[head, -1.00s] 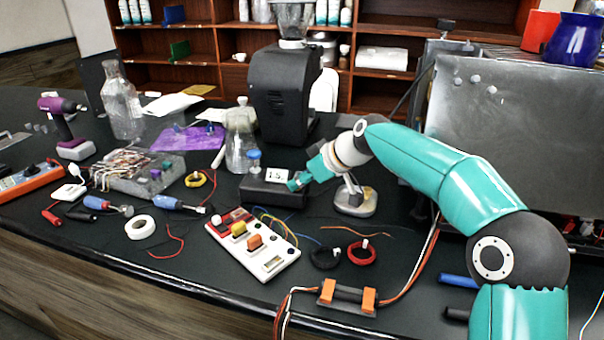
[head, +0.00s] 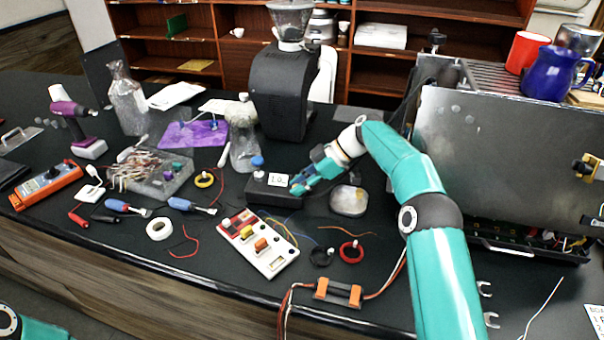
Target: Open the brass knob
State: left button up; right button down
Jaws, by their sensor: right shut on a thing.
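The brass knob (head: 585,168) sits on the right side of the steel machine's front panel (head: 500,150), at the right edge of the head view. Nothing touches it. My right gripper (head: 298,188) is far to its left, at the right end of a black box (head: 272,198) with a small white display and a blue cap (head: 257,162). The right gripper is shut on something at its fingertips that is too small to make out. My left gripper is out of view; only a bit of teal arm shows at the bottom left.
A red cup (head: 527,52) and a blue pitcher (head: 553,74) stand on the machine. A black grinder (head: 283,90) stands behind the box. A white module (head: 258,243), an orange-ended block (head: 338,292) and loose wires lie in front. My right arm crosses before the machine's left side.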

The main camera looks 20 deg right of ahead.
jog(key=shift+a+f, duration=0.1)
jog(key=shift+a, duration=0.05)
dwell(0.3)
jog(key=c, duration=1.3)
grip_release()
jog(key=shift+s, duration=0.1)
